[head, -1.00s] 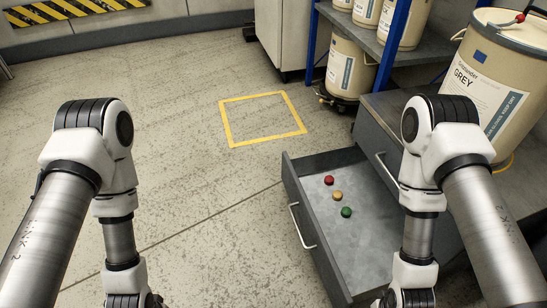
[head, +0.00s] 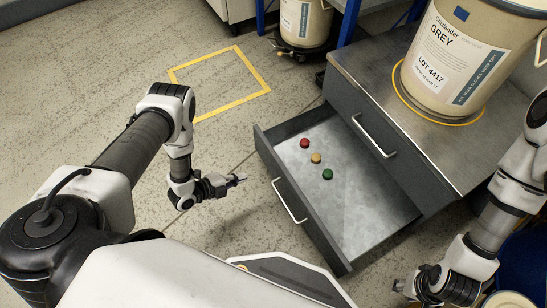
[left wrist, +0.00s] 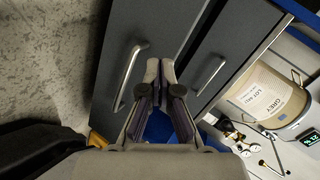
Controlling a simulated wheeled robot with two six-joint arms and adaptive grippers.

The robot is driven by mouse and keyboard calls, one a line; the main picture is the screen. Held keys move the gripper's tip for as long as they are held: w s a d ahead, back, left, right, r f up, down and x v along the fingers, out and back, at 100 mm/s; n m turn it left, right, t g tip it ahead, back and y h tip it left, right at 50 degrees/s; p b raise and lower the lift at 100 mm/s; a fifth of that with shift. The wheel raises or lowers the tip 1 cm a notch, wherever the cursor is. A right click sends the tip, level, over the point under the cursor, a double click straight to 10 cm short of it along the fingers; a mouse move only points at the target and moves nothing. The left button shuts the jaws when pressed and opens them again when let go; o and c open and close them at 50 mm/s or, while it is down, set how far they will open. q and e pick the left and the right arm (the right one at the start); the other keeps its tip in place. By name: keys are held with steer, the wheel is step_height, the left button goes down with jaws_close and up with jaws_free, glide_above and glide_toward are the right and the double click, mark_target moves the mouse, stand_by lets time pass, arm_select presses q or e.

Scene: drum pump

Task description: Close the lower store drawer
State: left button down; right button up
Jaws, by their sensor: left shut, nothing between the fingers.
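The lower store drawer (head: 365,190) is pulled out of the grey cabinet in the head view, its bar handle (head: 289,201) on the front panel facing left. Red (head: 304,143), yellow (head: 316,158) and green (head: 327,174) caps or knobs lie inside it. My left gripper (head: 240,178) is shut and empty, left of the drawer front and apart from it. In the left wrist view its fingertips (left wrist: 160,68) point toward the drawer fronts, with the lower handle (left wrist: 128,75) on the left. My right gripper (head: 402,287) hangs low near the bottom edge; its fingers are unclear.
The upper drawer, with its handle (head: 374,137), is shut. A grey-labelled drum (head: 465,55) stands on the cabinet top (head: 365,75). A yellow floor square (head: 258,75) lies beyond. The floor left of the drawer is clear.

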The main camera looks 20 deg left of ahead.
arm_select(q)
steer(key=a+r+m+h, duration=0.1)
steer(key=a+m, duration=0.1)
steer(key=m, duration=0.1)
steer(key=m+t+h+b, duration=0.1)
steer(key=m+b, duration=0.1)
steer(key=b, duration=0.3)
glide_toward(275, 162)
steer(key=x, duration=0.6)
steer(key=shift+s+d+r, duration=0.1)
steer(key=shift+r, duration=0.05)
steer(key=shift+w+d+r, duration=0.1)
steer(key=shift+w+d, duration=0.15)
steer(key=shift+w, duration=0.05)
arm_select(e)
step_height(275, 162, down, 4)
